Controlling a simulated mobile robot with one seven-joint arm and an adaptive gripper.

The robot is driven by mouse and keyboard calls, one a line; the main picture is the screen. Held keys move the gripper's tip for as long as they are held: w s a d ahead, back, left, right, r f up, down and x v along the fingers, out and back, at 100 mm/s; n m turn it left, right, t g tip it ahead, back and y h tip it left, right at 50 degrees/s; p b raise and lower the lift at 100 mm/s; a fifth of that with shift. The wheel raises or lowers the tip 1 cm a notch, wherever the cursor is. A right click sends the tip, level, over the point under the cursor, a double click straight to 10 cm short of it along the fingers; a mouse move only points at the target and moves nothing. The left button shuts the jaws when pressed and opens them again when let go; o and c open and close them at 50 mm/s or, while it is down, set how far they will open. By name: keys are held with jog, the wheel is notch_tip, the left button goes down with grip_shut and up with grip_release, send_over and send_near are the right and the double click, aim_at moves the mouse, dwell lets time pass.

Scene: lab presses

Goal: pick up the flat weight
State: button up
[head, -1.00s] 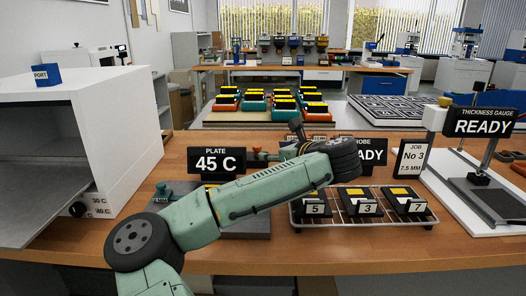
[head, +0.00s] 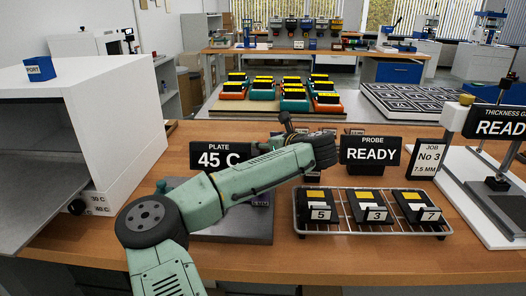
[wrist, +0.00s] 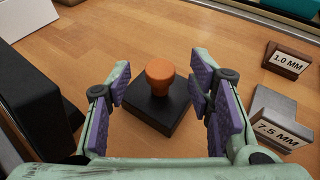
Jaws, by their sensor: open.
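The flat weight (wrist: 158,113) is a dark square plate with an orange knob (wrist: 160,75) standing up from its middle. It lies flat on the wooden bench in the wrist view. My gripper (wrist: 159,88) is open, with its purple-padded fingers on the left and right of the knob. There are visible gaps between the pads and the knob, and the jaws hold nothing.
In the wrist view, a grey 7.5 MM block (wrist: 283,118) and a 1.0 MM block (wrist: 287,60) stand at right, and a black object (wrist: 38,105) at left. In the head view, a wire rack (head: 375,233) with numbered black items stands in front, near the PROBE sign (head: 370,155).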

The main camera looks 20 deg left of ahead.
jog(key=shift+x, duration=1.25)
jog(key=shift+c, duration=0.6)
grip_shut()
jog(key=shift+r, duration=0.15)
